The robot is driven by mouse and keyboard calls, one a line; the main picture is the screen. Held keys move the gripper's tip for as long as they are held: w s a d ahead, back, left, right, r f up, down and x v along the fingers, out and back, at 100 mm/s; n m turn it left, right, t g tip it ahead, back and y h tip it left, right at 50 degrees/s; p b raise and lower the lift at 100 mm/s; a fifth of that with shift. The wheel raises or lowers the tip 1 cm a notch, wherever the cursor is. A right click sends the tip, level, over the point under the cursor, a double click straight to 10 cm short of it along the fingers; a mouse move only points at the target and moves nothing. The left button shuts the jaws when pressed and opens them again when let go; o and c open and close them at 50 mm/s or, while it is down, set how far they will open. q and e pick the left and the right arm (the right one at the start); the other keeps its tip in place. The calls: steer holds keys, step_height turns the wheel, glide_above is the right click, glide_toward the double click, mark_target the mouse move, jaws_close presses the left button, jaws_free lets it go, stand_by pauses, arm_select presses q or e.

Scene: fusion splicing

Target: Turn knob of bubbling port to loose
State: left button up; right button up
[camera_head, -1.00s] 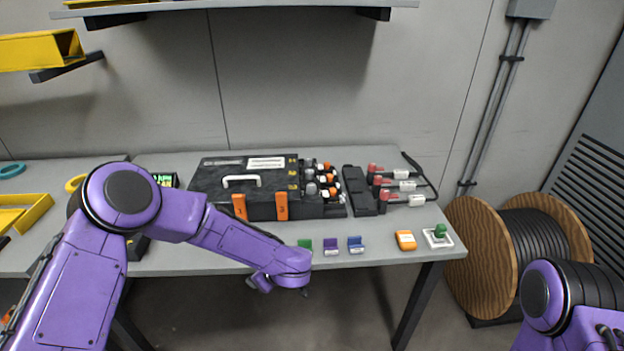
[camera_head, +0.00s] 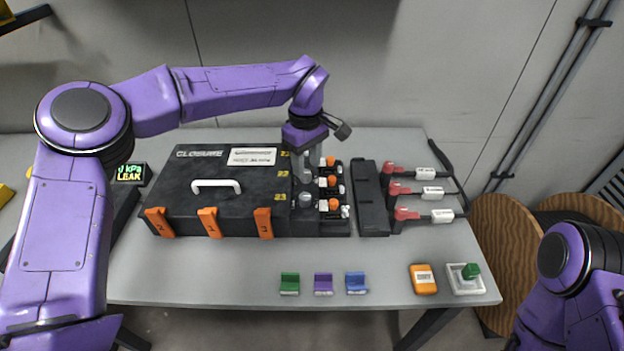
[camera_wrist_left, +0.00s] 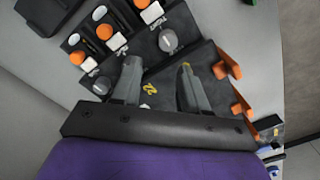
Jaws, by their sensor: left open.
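The black closure box (camera_head: 190,180) lies on the table with a row of ports along its right end. Each port that shows has an orange cap (camera_head: 334,204) beside it. A grey round knob (camera_head: 305,200) shows at the nearest port; two grey knobs show in the left wrist view, one ahead of the fingers (camera_wrist_left: 167,40) and one left of them (camera_wrist_left: 102,86). I cannot make out bubbles at any port. My left gripper (camera_head: 306,172) points down over the farther ports, hiding part of them. Its fingers (camera_wrist_left: 160,68) are apart with no knob visibly between them. My right gripper is out of view.
A display (camera_head: 130,172) at the left reads "kPa LEAK". A black tray (camera_head: 371,200) and red-tipped tools (camera_head: 410,190) lie right of the ports.

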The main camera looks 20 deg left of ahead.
arm_select(q)
glide_above(305, 196)
steer(key=f, duration=0.4)
steer(key=shift+s+f+p, duration=0.15)
steer(key=shift+s+p, duration=0.25)
steer(key=f, duration=0.2)
steer(key=w+f, duration=0.1)
steer(key=f, duration=0.2)
steer(key=shift+w+f+p, duration=0.2)
steer(key=shift+f+p, duration=0.05)
steer(key=shift+p, duration=0.05)
steer(key=shift+s+r, duration=0.2)
steer(key=shift+s, duration=0.2)
steer(key=shift+c, duration=0.3)
steer(key=shift+w+f, duration=0.1)
steer(key=c, duration=0.7)
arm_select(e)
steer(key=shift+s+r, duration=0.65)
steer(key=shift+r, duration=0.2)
